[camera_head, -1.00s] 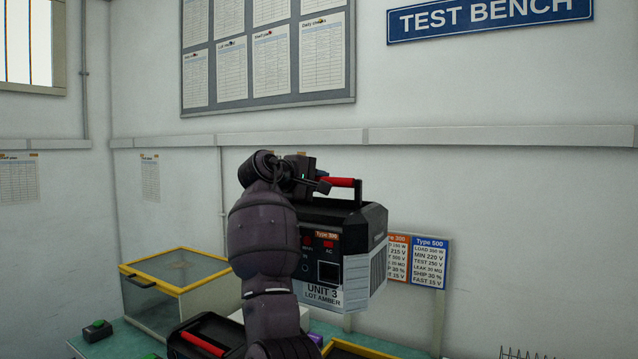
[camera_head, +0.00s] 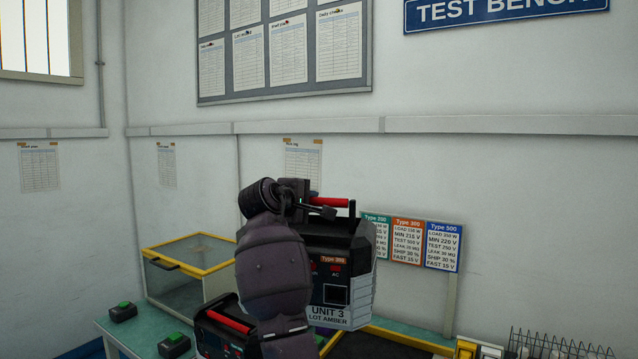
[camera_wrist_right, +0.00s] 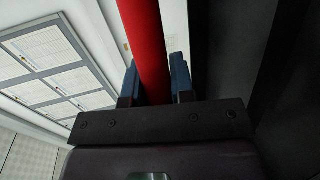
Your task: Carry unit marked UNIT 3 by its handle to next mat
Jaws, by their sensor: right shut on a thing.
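The black unit marked UNIT 3 (camera_head: 338,268) hangs in the air above the bench, upright, with a "Type 300" tag and a "LOT AMBER" label on its front. My right gripper (camera_head: 308,202) is shut on its red handle (camera_head: 330,202). In the right wrist view the red handle (camera_wrist_right: 146,50) runs between the two fingers of the gripper (camera_wrist_right: 157,85). My right arm hides the left part of the unit's front. A yellow-edged mat or tray (camera_head: 400,338) shows partly below and right of the unit. My left gripper is not in view.
A second black unit with a red handle (camera_head: 230,320) stands on the bench, lower left. A clear box with a yellow frame (camera_head: 180,285) stands behind it. Green-button boxes (camera_head: 122,311) sit at the left. A wire rack (camera_head: 560,345) and upright type signs (camera_head: 408,242) are at the right.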

